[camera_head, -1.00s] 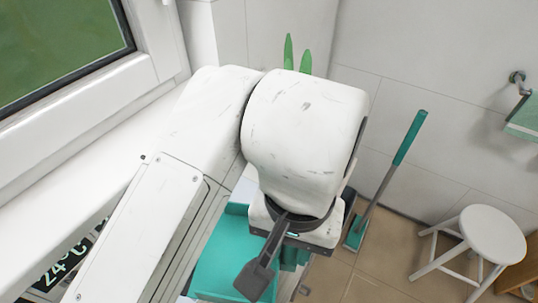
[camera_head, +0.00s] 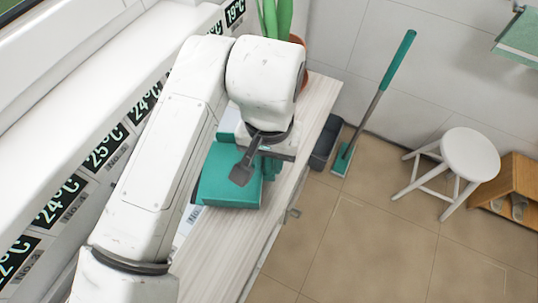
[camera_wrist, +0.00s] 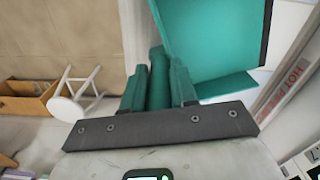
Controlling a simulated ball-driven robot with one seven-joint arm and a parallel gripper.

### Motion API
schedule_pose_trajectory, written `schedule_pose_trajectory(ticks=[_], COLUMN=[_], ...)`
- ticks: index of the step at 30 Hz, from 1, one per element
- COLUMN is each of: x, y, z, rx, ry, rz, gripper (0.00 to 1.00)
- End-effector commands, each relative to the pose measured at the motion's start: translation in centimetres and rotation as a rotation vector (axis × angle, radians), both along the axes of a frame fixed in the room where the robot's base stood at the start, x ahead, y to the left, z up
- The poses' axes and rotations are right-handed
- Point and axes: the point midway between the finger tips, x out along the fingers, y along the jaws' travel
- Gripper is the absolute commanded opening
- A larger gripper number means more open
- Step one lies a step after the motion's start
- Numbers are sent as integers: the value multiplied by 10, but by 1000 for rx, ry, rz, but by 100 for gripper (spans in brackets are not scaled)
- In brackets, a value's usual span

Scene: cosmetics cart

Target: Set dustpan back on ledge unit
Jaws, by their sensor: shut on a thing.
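The teal dustpan (camera_head: 228,182) is at my gripper (camera_head: 271,168) in the head view, over the pale wood-grain top of the ledge unit (camera_head: 312,135). In the wrist view my gripper (camera_wrist: 157,75) is shut with its teal fingers either side of the dustpan's round teal handle. The dustpan's broad pan (camera_wrist: 212,38) extends up and right from there, with a dark edge at its right. My wrist hides the handle in the head view. I cannot tell whether the pan touches the ledge top.
A potted plant (camera_head: 275,22) stands at the ledge's far end. Beyond the ledge's right edge are a dark bin (camera_head: 325,148), a teal-handled broom (camera_head: 376,105), a white stool (camera_head: 468,155) and a wooden shelf (camera_head: 518,190). Temperature signs (camera_head: 105,150) line the left. The tiled floor is mostly clear.

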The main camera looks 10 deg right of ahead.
Motion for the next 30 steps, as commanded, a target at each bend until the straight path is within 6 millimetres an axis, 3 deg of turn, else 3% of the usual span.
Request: schedule_pose_trajectory(ticks=[6,7,14,24,30], x=[0,0,0,0,1], y=[0,0,0,0,0], z=[-3,-3,-2,3,33], rx=[-1,-1,0,0,1], ry=[0,0,0,-1,-3], rz=[0,0,0,-1,-3], gripper=[0,30,52,53,53])
